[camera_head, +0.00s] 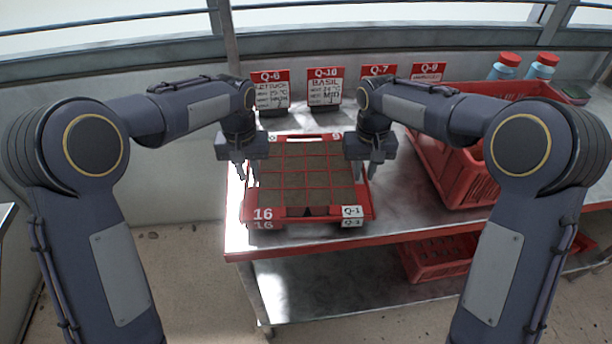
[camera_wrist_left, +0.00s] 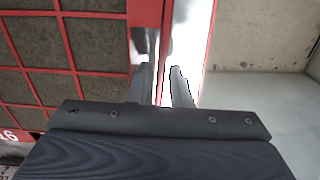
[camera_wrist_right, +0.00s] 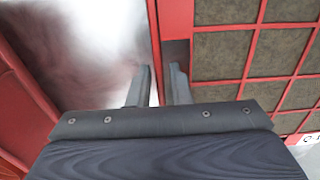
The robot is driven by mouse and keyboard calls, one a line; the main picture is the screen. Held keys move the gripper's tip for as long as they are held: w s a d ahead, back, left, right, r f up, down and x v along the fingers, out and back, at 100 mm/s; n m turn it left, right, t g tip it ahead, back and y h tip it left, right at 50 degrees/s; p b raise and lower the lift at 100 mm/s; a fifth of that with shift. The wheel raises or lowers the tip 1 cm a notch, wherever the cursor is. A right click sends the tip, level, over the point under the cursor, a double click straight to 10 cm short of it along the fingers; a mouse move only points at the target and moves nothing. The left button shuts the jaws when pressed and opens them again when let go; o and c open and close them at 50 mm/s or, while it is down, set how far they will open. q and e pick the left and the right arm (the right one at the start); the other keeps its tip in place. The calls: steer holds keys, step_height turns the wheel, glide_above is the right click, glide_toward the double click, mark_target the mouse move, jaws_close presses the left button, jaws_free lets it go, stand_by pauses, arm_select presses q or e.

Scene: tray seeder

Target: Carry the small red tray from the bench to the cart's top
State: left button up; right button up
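The small red tray (camera_head: 325,214) lies on the near left part of the metal-topped, red-edged bench (camera_head: 420,216). It holds brown soil squares in a red grid and is marked 16 and Q-1. My left gripper (camera_head: 246,172) points down at its left side. In the left wrist view the open fingers (camera_wrist_left: 161,88) stand around the tray's side edge, with a gap between them. My right gripper (camera_head: 369,171) is at the right side. In the right wrist view its open fingers (camera_wrist_right: 158,88) likewise straddle the side edge. Contact is unclear. I cannot identify the cart.
A large red crate (camera_head: 462,185) stands right of the tray, with red-capped bottles (camera_head: 505,66) behind it. Another red crate (camera_head: 436,262) is on the lower shelf. A grey surface edge (camera_head: 5,214) shows far left.

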arm_select(q)
steer(key=shift+f, duration=0.45)
arm_select(e)
steer(key=shift+f, duration=0.4)
arm_select(q)
jaws_close()
arm_select(e)
jaws_close()
arm_select(q)
steer(key=shift+r, duration=0.1)
stand_by(0.4)
